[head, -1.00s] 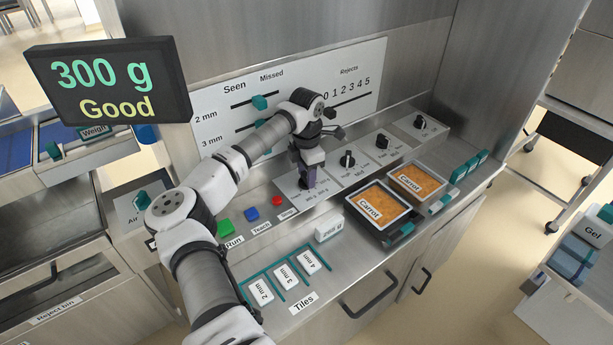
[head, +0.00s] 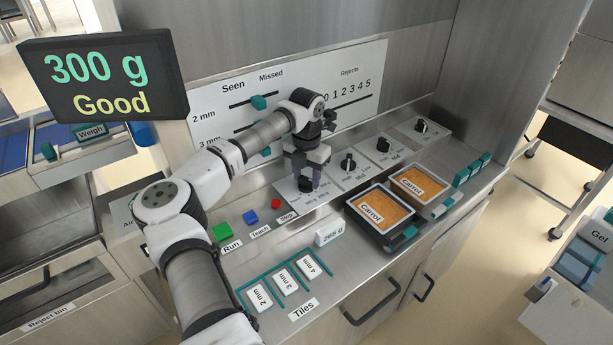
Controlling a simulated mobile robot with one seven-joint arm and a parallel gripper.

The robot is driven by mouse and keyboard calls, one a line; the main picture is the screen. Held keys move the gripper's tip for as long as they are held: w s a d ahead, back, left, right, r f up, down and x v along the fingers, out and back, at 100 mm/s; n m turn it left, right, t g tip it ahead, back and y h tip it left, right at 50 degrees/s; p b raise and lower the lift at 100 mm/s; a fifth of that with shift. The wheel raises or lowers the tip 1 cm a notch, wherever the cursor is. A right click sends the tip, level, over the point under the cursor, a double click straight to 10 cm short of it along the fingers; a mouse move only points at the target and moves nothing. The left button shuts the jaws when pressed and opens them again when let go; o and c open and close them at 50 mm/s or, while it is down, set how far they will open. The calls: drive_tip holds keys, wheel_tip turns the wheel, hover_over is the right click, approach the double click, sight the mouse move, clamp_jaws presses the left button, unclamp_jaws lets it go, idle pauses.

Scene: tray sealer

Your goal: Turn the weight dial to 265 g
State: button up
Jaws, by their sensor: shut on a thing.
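The weight dial (head: 305,186) is the black knob on the leftmost white plate of the dial row. My gripper (head: 306,180) points down over it, with its fingers on either side, shut on the knob. The fingers and wrist partly hide the knob, and I cannot read its pointer. The small print on its plate (head: 291,196) is too small to read surely. A white block marked 265 g (head: 330,233) lies on the counter in front of the dial. The screen (head: 105,80) at the upper left reads 300 g, Good.
More black dials (head: 348,164) stand in a row to the right. Green, blue and red buttons (head: 250,217) are to the left. Two carrot trays (head: 386,235) and a rack of white tiles (head: 284,284) sit in front. A scale board (head: 345,75) stands behind.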

sight(306, 178)
idle(0.3)
drive_tip(key=o, duration=1)
wheel_tip(306, 178, up, 8)
drive_tip(key=shift+f+b, duration=0.2)
drive_tip(key=shift+b, duration=0.65)
drive_tip(key=shift+f, duration=0.1)
